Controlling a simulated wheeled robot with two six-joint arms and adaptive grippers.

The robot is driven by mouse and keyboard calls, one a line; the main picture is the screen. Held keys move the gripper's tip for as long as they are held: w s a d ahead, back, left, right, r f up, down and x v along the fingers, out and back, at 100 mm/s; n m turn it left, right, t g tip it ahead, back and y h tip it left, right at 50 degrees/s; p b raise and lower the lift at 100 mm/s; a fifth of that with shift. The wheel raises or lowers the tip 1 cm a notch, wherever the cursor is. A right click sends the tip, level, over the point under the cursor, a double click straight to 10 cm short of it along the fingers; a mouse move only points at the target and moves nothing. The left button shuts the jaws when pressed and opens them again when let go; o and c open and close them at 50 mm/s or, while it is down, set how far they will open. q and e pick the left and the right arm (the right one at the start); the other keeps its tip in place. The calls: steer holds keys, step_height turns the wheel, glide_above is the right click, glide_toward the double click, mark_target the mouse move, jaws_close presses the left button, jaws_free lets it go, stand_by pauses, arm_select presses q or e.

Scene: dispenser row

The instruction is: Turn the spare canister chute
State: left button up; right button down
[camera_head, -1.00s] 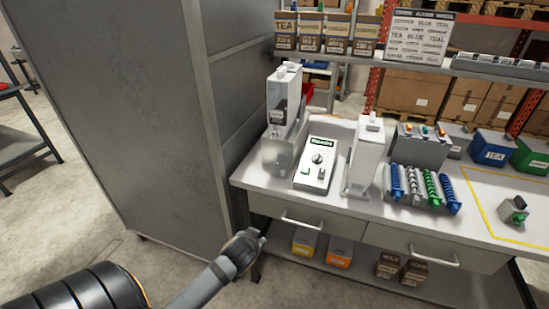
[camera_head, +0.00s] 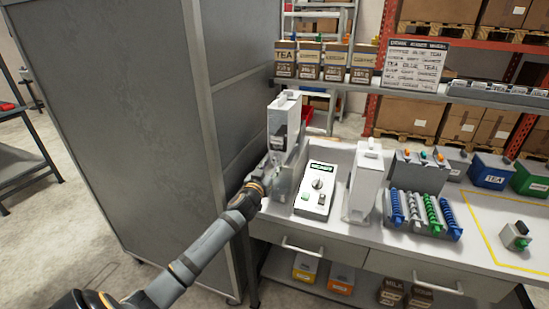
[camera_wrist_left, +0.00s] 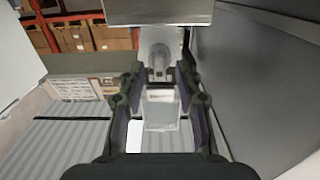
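A tall white dispenser canister (camera_head: 283,118) with a dark front window stands at the left end of the bench, close to the grey cabinet. My left gripper (camera_head: 271,168) is at its lower front and hides part of it. In the left wrist view, the open fingers of my left gripper (camera_wrist_left: 159,78) lie either side of a pale rounded spout-like part (camera_wrist_left: 157,58) below a grey block. I cannot tell whether they touch it. A second white canister (camera_head: 365,180) stands further right. Neither canister shows a readable label. My right gripper is not in view.
A control box (camera_head: 316,190) with a dial stands between the canisters. A rack of blue, grey and green coils (camera_head: 424,213) is to the right. The grey cabinet (camera_head: 130,130) borders my left arm closely. An upper shelf (camera_head: 420,88) holds boxes and a sign.

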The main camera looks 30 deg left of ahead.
mark_target(274, 162)
arm_select(q)
steer(key=shift+p+x, duration=0.4)
steer(key=shift+x, duration=1.4)
steer(key=shift+c, duration=0.3)
jaws_close()
